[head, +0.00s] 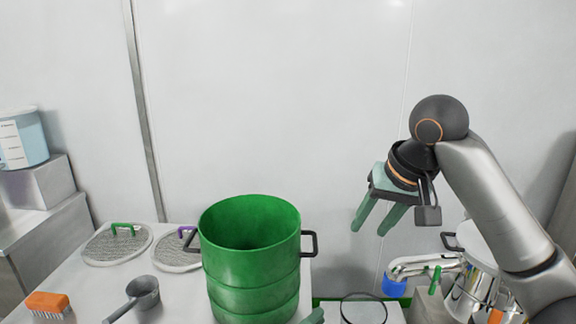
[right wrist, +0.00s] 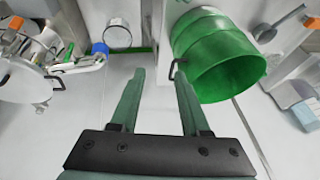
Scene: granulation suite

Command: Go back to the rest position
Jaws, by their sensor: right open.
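My right gripper (head: 369,230) is raised in front of the wall, right of the green drum, with its two pale green fingers apart and pointing down. In the right wrist view the fingers (right wrist: 158,76) are spread with nothing between them. My left gripper (head: 315,316) shows only as a small green tip at the bottom edge, by the drum's lower right side; its jaws are hidden.
An open green drum (head: 250,264) with black handles stands on the bench. Two round mesh screens (head: 117,246), a grey scoop (head: 140,292) and an orange brush (head: 48,303) lie left of it. Shiny metal equipment (head: 478,280) stands below my right arm.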

